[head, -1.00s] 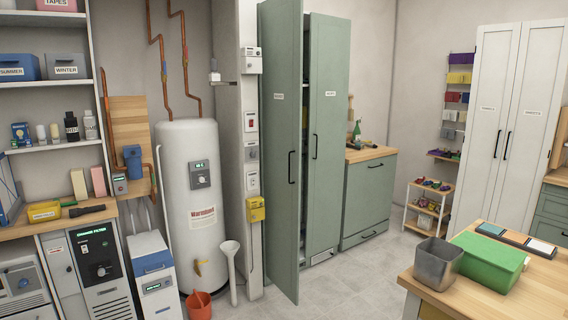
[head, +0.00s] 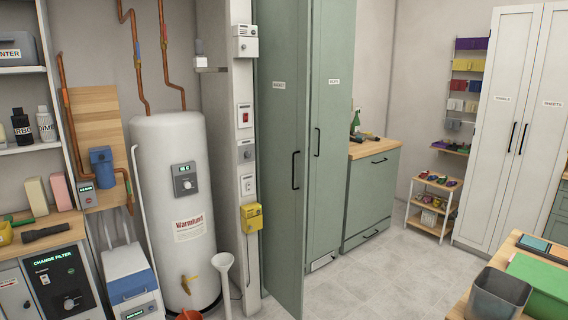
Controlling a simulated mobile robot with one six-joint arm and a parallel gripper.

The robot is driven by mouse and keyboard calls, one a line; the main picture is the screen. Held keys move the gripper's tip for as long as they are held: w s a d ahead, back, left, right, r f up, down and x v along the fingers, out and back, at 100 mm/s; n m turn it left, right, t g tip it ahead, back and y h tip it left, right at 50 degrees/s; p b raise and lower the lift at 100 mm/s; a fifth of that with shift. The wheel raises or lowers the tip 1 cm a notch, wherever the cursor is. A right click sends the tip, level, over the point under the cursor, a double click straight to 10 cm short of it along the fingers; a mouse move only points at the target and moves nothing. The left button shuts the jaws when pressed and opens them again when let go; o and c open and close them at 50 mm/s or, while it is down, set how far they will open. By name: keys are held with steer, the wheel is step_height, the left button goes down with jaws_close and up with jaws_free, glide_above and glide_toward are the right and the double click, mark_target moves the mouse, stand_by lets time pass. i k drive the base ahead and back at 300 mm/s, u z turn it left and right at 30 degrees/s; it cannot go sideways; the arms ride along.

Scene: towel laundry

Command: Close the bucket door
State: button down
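A tall grey-green cabinet stands in the middle of the head view. Its left door (head: 276,200) stands open, swung out toward me, with a small white label and a dark vertical handle (head: 294,170). The label is too small to read surely, so I cannot confirm it is the bucket door. The right door (head: 335,150) has its own label and handle and appears closed. The cabinet's inside is mostly hidden behind the open door. My gripper is not in view.
A white water heater (head: 172,190) and a white funnel-like object (head: 225,270) stand left of the open door. A wooden table (head: 480,300) with a metal bin (head: 498,295) and a green box (head: 540,280) is at the lower right. Tiled floor (head: 395,275) between is clear.

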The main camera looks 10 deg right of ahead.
mark_target(284, 26)
steer(key=z, duration=0.05)
steer(key=i, duration=0.25)
steer(key=u, duration=0.15)
steer(key=k, duration=0.85)
steer(key=u, duration=0.5)
steer(key=k, duration=0.55)
steer(key=z, duration=0.35)
steer(key=i, duration=1.65)
steer(key=u, duration=0.45)
steer(key=i, duration=0.4)
steer(key=u, duration=0.25)
